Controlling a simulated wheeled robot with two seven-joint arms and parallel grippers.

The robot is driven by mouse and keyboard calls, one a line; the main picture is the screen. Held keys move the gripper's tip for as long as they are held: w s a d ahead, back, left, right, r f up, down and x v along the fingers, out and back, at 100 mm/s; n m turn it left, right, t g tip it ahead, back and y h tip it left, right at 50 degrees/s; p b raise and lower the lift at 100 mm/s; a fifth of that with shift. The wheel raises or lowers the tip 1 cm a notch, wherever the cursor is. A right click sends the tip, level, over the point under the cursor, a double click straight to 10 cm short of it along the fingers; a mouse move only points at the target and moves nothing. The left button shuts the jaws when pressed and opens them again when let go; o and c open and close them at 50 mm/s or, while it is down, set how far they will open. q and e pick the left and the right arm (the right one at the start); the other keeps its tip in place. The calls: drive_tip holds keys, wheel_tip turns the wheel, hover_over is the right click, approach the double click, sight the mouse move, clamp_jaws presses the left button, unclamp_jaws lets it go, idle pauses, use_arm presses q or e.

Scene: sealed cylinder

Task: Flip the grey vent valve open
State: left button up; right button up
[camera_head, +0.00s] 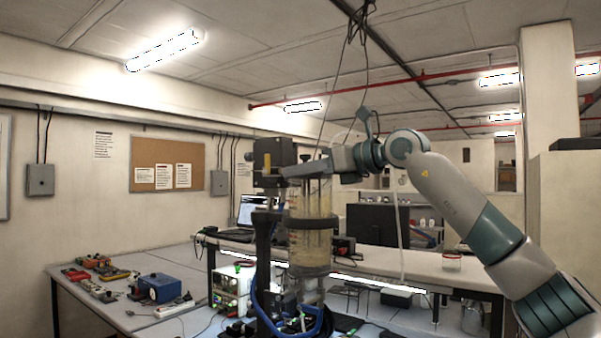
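A clear upright cylinder (311,207) with a dark band around its middle stands on a stand at the picture's centre. My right arm comes in from the right, and my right gripper (300,169) is level with the cylinder's top, close to a dark box. The fingers show edge-on and small, so I cannot tell whether they are open or shut, or whether they touch anything. I cannot make out the grey vent valve; the gripper may hide it. My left gripper is not in view.
The dark box (275,153) with a yellow part sits at the upper left of the cylinder. Blue hoses (303,333) loop around its base. A left bench (90,306) carries tools and a blue box (160,288). A laptop (250,212) stands behind.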

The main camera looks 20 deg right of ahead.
drive_tip(key=shift+s+d+b, duration=0.4)
drive_tip(key=shift+s, duration=0.05)
drive_tip(key=b+v, duration=0.6)
drive_tip(key=v, duration=1)
drive_tip(key=shift+r, duration=0.15)
